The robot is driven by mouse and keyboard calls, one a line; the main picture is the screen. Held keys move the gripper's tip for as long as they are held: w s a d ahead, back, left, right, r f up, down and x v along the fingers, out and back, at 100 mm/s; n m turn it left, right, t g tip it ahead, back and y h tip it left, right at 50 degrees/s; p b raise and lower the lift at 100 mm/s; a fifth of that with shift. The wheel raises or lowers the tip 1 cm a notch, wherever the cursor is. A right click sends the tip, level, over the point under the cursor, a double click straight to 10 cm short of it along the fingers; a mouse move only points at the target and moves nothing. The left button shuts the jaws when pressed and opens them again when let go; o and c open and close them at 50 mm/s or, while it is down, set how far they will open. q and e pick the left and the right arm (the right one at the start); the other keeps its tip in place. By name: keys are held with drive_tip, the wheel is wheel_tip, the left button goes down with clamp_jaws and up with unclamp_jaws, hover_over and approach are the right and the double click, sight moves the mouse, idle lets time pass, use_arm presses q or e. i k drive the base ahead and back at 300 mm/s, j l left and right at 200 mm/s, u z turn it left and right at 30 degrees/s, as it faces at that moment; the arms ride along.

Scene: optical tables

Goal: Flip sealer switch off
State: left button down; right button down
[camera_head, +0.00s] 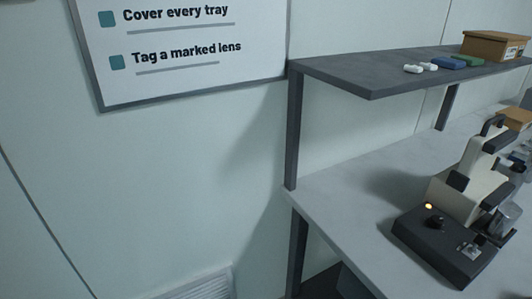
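The machine that appears to be the sealer (458,200) stands on the grey table at the right, with a dark base and a cream upper body. An amber lamp (429,206) glows on its base, beside a black knob (435,222). A small pale plate, apparently with the switch (470,248), is nearer the front of the base. The switch lever's position is too small to tell. Neither of my grippers is in view.
A dark grey shelf (375,75) on posts overhangs the table (345,185). On it are a cardboard box (490,47), blue and green items and small white pieces. A sign (190,75) hangs on the wall at the left. The table's left part is clear.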

sight(480, 239)
drive_tip(key=z, duration=1.4)
drive_tip(key=i+l+u, duration=0.1)
drive_tip(key=l, duration=0.2)
drive_tip(key=i+l+u, duration=0.1)
drive_tip(key=l, duration=0.2)
drive_tip(key=i+l+u, duration=0.15)
drive_tip(key=l, duration=0.15)
drive_tip(key=k, duration=0.55)
drive_tip(key=i+j, duration=0.1)
drive_tip(key=j, duration=0.2)
drive_tip(key=i+j, duration=0.1)
drive_tip(key=j, duration=0.2)
drive_tip(key=i+j, duration=0.1)
drive_tip(key=j, duration=0.2)
drive_tip(key=z, duration=0.75)
